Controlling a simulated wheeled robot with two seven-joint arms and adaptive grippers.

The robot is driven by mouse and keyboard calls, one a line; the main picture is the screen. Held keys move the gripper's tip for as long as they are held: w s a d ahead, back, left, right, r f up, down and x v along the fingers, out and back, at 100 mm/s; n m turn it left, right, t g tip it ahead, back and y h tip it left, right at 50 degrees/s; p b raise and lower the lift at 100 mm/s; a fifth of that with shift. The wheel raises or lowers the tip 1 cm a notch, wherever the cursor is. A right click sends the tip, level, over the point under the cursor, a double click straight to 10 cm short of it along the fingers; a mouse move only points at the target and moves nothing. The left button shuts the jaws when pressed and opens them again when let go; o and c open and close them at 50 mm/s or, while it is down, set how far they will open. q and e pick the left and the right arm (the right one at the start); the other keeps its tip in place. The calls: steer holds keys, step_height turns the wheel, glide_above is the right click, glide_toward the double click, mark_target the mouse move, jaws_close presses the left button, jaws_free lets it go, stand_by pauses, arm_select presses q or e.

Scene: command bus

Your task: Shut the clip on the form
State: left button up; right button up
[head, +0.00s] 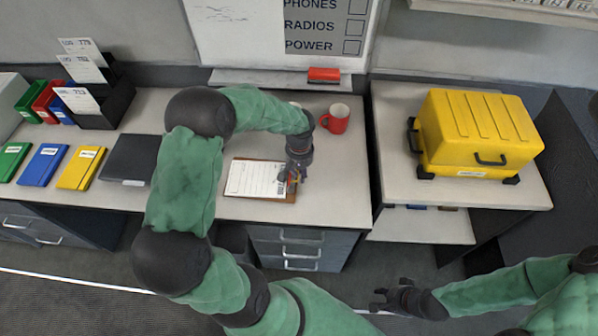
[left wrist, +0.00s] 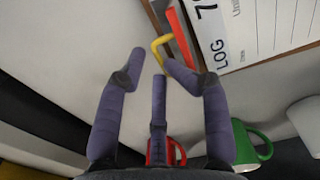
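The form (head: 252,178) lies on a brown clipboard (head: 288,200) on the desk. In the left wrist view, the form (left wrist: 265,30) is at the upper right, beside a red clip bar (left wrist: 178,38) with a bent yellow lever (left wrist: 158,42). The lever appears to stand up from the bar. My left gripper (head: 292,179) is over the clipboard's right end; its fingers (left wrist: 153,60) are spread in the left wrist view. One fingertip overlaps the lever; I cannot tell whether they touch. My right gripper (head: 380,299) is empty, away from the desk, its fingers apart.
A red mug (head: 335,119) stands behind the clipboard. The left wrist view also shows a green mug (left wrist: 248,145). Left are a dark closed case (head: 128,160) and coloured binders (head: 43,165). A yellow case (head: 478,130) stands on the right-hand counter.

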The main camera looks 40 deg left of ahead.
arm_select(q)
steer(key=shift+w+r+p, duration=0.2)
steer(key=shift+r+p, duration=0.5)
steer(key=shift+r, duration=0.3)
step_height(320, 180, up, 6)
steer(key=p, duration=0.4)
